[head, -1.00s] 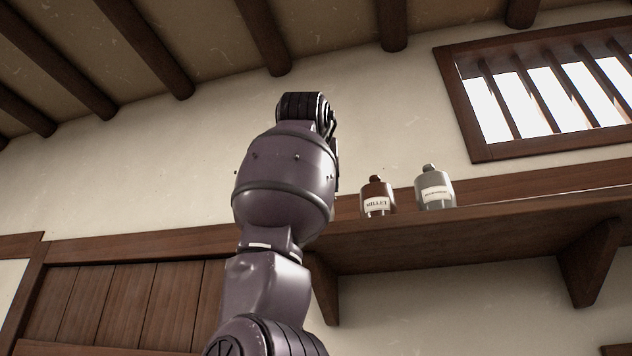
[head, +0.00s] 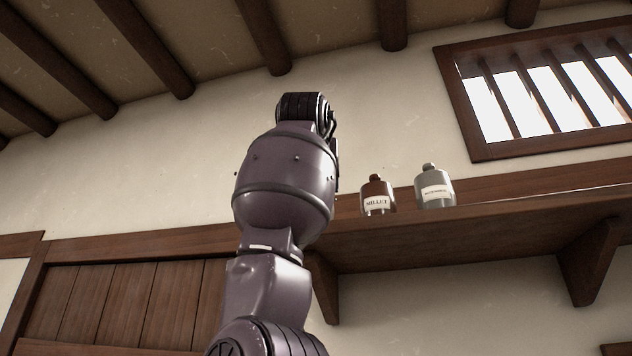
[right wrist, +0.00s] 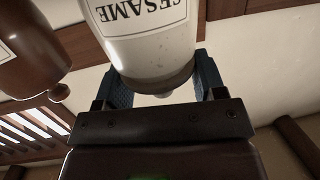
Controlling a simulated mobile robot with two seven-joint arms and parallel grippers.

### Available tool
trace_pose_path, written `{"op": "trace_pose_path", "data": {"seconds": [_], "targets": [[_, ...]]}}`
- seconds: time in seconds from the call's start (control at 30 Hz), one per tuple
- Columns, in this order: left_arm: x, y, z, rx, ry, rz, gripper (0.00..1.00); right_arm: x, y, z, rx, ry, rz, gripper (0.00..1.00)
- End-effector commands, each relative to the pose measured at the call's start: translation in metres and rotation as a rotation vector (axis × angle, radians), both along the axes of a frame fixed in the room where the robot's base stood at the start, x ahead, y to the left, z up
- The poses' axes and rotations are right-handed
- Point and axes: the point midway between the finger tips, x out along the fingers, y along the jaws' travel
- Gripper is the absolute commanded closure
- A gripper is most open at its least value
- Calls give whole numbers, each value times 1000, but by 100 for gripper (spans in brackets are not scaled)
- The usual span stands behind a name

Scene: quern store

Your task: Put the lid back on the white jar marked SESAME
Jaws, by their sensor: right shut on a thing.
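The white jar marked SESAME (right wrist: 140,35) shows upside down in the right wrist view, at the top middle. My right gripper (right wrist: 158,90) is at the jar's top end, with blue fingers on either side of a pale grey-brown lid (right wrist: 165,84), and is shut on it. The lid lies right against the jar's rounded shoulder. I cannot tell whether it is fully seated. In the head view, an arm of mine covers the place where the jar would be, so jar, lid and gripper are hidden there. My left gripper is not in view.
A brown jar marked MILLET (head: 377,196) and a grey jar with an unreadable label (head: 435,188) stand on the wooden shelf (head: 450,235). The brown jar is close beside my right gripper in the wrist view (right wrist: 28,55). A barred window (head: 545,95) is above.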

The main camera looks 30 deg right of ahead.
Motion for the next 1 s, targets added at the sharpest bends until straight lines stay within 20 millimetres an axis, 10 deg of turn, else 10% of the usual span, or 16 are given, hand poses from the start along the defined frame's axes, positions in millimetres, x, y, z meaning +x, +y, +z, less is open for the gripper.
{"op": "trace_pose_path", "data": {"seconds": [0.37, 0.4, 0.57, 1.0], "targets": [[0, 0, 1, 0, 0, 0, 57, 0, 0, 0, 0, 0, 0, 59], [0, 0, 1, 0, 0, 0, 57, 0, 0, 0, 0, 0, 0, 33], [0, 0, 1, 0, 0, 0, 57, 0, 0, 0, 0, 0, 0, 9], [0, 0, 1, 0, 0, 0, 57, 0, 0, 0, 0, 0, 0, 0]]}}
